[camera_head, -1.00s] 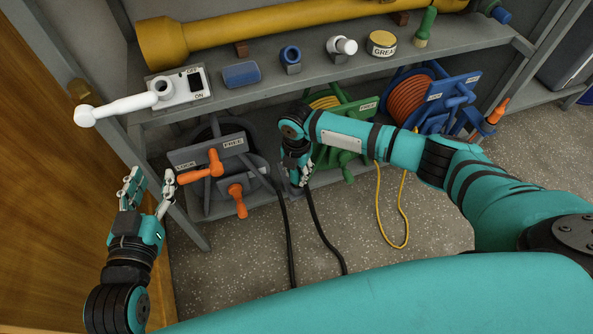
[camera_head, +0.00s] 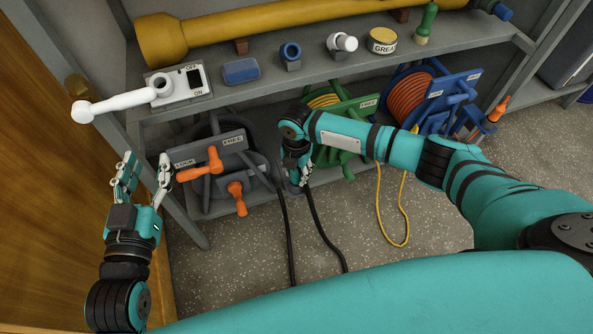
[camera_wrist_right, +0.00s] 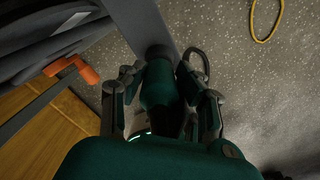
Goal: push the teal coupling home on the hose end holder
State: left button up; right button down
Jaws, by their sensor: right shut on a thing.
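My right gripper (camera_head: 299,178) points down in front of the lower reels, beside a black hose (camera_head: 318,232). In the right wrist view, my right gripper (camera_wrist_right: 164,78) is shut on a dark teal cylinder (camera_wrist_right: 157,85), which looks like the coupling. Its dark far end lies against or close to a grey bar (camera_wrist_right: 142,22). I cannot make out the hose end holder or tell how far the coupling is seated. In the head view the coupling is hidden by my gripper. My left gripper (camera_head: 144,178) is open and empty, left of the grey reel.
A grey reel (camera_head: 207,160) with orange handles (camera_head: 236,190) stands between my grippers. A green reel (camera_head: 345,140) and a blue reel (camera_head: 432,95) are to the right. A wooden panel (camera_head: 45,200) borders the left.

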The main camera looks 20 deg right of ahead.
jog(key=c, duration=0.9)
grip_release()
notch_tip(320, 180, up, 12)
jog(key=shift+s+f, duration=0.1)
